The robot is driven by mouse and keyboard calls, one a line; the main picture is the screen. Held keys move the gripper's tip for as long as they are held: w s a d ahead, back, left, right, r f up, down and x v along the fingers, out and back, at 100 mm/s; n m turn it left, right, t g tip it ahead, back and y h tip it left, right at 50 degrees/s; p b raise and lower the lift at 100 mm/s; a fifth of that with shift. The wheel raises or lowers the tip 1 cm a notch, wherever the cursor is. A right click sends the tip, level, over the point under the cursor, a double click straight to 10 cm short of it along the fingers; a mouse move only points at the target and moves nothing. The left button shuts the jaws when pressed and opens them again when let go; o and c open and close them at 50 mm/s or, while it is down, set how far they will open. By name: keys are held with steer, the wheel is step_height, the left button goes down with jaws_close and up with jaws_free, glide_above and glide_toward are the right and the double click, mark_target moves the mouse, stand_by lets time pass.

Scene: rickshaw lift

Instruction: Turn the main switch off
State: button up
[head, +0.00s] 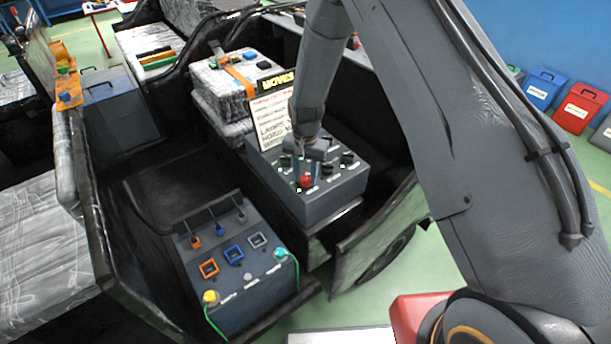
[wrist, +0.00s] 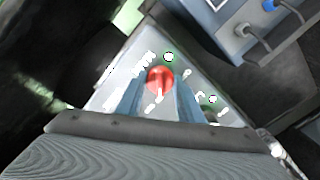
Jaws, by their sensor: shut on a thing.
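A grey control box (head: 327,205) with several black knobs on its sloped top stands in the middle of the vehicle. A red knob (head: 305,182), which looks like the main switch, sits at the front of that top. My gripper (head: 305,170) points down onto it from above. In the wrist view the red knob (wrist: 160,78) lies between the two fingertips, and my gripper is shut on it. The fingers hide its sides, and its turn position cannot be read.
A second box (head: 240,285) with switches, coloured sockets and yellow and green plugs stands at the front left. A sign (head: 270,120) stands behind the control box. White strapped packs (head: 225,85) lie behind.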

steer(key=n+b, duration=0.2)
steer(key=n, duration=0.2)
steer(key=n+b, duration=0.2)
steer(key=n, duration=0.2)
steer(key=shift+n, duration=0.3)
steer(key=n+b, duration=0.2)
steer(key=n, duration=0.2)
steer(key=shift+d, duration=0.1)
steer(key=n+b, duration=0.1)
steer(key=n, duration=0.4)
steer(key=shift+n, duration=0.3)
steer(key=o, duration=1.1)
steer(key=shift+c, duration=0.2)
